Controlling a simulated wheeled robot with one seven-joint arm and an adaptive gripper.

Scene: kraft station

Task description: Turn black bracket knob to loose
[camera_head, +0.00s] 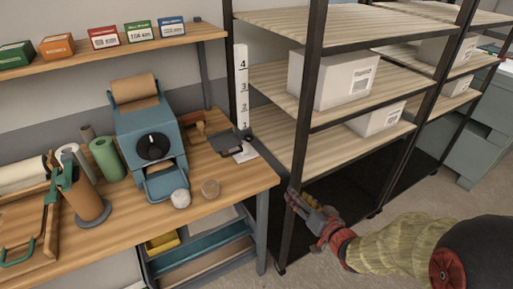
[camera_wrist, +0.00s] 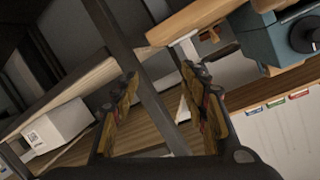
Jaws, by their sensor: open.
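A black bracket (camera_head: 228,143) sits at the right end of the bench, beside a white upright scale (camera_head: 241,90) numbered 1 to 4. Its knob is too small to make out. A large round black knob (camera_head: 153,147) is on the front of the blue dispenser (camera_head: 145,118); it also shows in the wrist view (camera_wrist: 305,33) at the upper right. My gripper (camera_head: 294,198) is right of the bench, by the front post of the shelving, apart from the bracket. In the wrist view my gripper (camera_wrist: 162,82) is open and empty, its fingers wide apart.
The dark shelf post (camera_head: 301,140) stands close to my gripper and crosses between the fingers in the wrist view. White boxes (camera_head: 330,80) sit on the shelves.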

